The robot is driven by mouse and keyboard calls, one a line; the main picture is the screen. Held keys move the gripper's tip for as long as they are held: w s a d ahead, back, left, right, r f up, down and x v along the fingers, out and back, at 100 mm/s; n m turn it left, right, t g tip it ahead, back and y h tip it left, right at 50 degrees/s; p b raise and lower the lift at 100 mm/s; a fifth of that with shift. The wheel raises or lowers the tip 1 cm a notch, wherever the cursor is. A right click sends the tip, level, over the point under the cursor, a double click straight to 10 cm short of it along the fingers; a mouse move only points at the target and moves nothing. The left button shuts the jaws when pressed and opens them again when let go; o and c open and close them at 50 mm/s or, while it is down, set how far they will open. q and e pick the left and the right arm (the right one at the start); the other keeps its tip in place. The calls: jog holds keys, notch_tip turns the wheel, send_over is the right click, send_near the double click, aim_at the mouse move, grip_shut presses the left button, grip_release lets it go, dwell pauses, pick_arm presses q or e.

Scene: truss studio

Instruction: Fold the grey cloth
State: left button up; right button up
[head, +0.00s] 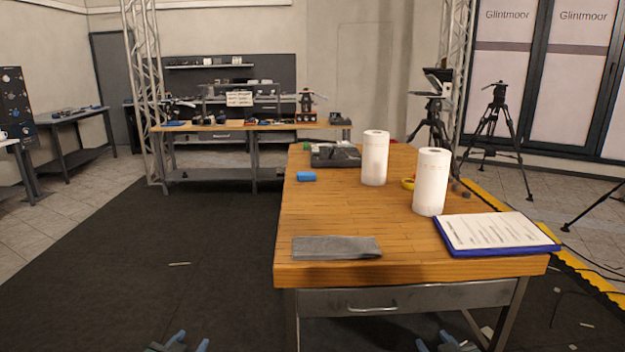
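The grey cloth (337,247) lies flat near the front left edge of the wooden table (330,213), as a narrow rectangle that looks folded into layers. My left gripper (188,340) is at the bottom edge of the head view, low and to the left of the table. Its two blue-grey fingertips are apart with nothing between them. My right gripper (435,340) is at the bottom edge, in front of the table and below its top. Its fingertips are also apart and empty. Neither gripper touches the cloth.
A clipboard with paper (495,232) lies right of the cloth. Two white paper rolls (375,158) (431,182) stand behind, near a yellow tape roll (408,184). The table's left middle is clear.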

pick_arm(q)
jog(key=s+d+f+g+h, duration=0.1)
jog(key=s+d+f, duration=0.2)
jog(key=s, duration=0.6)
jog(key=s+d+f+g, duration=0.1)
jog(key=s+d+f, duration=0.2)
jog(key=s, duration=0.6)
jog(key=s+d+f+g+h, duration=0.1)
jog(key=s+d+f+g, duration=0.1)
jog(key=s+d, duration=0.3)
jog(key=s+f, duration=0.1)
jog(key=s, duration=0.3)
jog(key=shift+d+f+n+h, duration=0.25)
jog(key=shift+n+h, duration=0.05)
jog(key=shift+n, duration=0.1)
pick_arm(e)
jog(key=s+a+f+g+y, duration=0.1)
jog(key=s+a+f, duration=0.2)
jog(key=s, duration=0.6)
jog(key=s+a+f+g, duration=0.1)
jog(key=s+a+f, duration=0.2)
jog(key=s, duration=0.6)
jog(key=s+a+f+g+y, duration=0.1)
jog(key=s+a+f+g, duration=0.1)
jog(key=s+a, duration=0.3)
jog(key=s+f, duration=0.1)
jog(key=s, duration=0.3)
jog(key=shift+a+f+m+y, duration=0.2)
jog(key=shift+a+m+y, duration=0.1)
jog(key=shift+m, duration=0.1)
